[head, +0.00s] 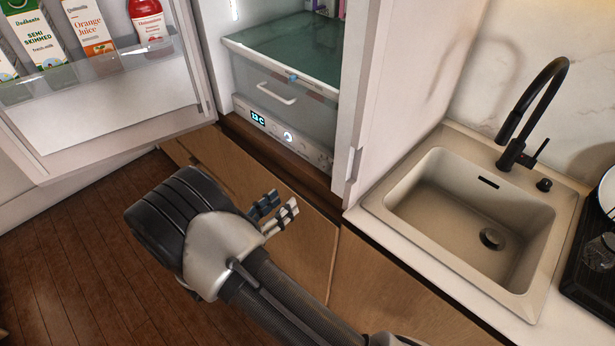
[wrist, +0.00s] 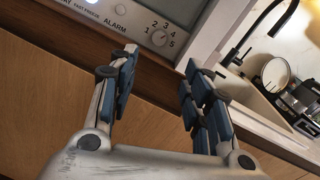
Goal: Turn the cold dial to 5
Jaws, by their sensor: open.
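The cold dial (wrist: 159,38) is a small round light knob on the fridge's control panel (wrist: 120,14), with the numbers 1 to 5 printed around it. I cannot tell which number it points at. In the head view the panel (head: 272,132) is a pale strip low inside the open fridge, and the dial is too small to make out clearly. My gripper (wrist: 160,66) is open and empty, its two blue-padded fingers spread apart just below the dial in the wrist view. In the head view my gripper (head: 280,207) is in front of the wooden cabinet below the panel, apart from it.
The open fridge door (head: 110,125) with cartons and a red bottle (head: 147,20) is at left. A second white door (head: 372,90) stands right of the panel. A sink (head: 480,215) with black tap is at right. A drawer (head: 280,98) sits above the panel.

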